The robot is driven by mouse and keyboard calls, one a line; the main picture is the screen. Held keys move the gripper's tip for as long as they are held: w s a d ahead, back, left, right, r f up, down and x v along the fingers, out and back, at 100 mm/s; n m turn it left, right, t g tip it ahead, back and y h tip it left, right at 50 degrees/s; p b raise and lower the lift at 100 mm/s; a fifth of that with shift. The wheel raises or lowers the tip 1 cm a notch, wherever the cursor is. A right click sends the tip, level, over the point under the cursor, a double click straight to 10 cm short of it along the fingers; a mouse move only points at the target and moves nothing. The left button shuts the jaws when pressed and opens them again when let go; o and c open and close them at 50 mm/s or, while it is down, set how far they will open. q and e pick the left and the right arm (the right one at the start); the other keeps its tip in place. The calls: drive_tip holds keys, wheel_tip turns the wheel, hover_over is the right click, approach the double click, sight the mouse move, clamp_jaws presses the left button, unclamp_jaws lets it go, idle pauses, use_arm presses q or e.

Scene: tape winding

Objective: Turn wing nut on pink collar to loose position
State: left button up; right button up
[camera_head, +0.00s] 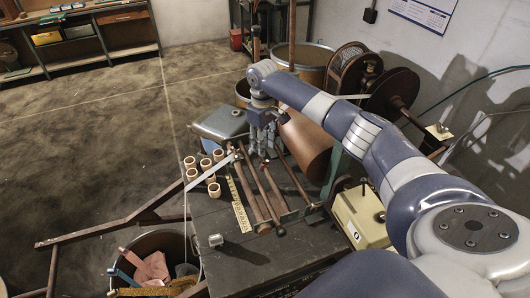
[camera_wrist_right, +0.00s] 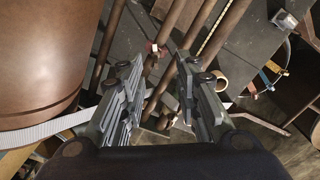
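The pink collar (camera_wrist_right: 154,48) shows in the right wrist view as a small reddish-pink piece on one of the brown rods, just beyond my fingertips. Its wing nut is too small to make out, so its position cannot be read. My right gripper (camera_wrist_right: 160,66) is open, with a finger on each side of the view and a gap between them in line with the collar. In the head view my right gripper (camera_head: 262,146) points down over the rods on the workbench. Nothing shows held between its fingers. My left gripper is not in view.
Several brown rods (camera_head: 246,190) run across the dark bench (camera_head: 228,250). A large brown cone-like drum (camera_head: 307,143) stands close right of the gripper.

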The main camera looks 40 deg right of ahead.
sight(265, 160)
drive_tip(key=f, duration=0.3)
drive_tip(key=shift+s+d+f+p, duration=0.1)
drive_tip(key=shift+d+f+p, duration=0.15)
drive_tip(key=shift+p, duration=0.15)
wheel_tip(265, 160, down, 3)
drive_tip(key=shift+d+f, duration=0.1)
drive_tip(key=shift+d, duration=0.05)
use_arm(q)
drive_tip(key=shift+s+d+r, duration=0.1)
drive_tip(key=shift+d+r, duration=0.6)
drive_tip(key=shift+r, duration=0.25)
use_arm(e)
clamp_jaws()
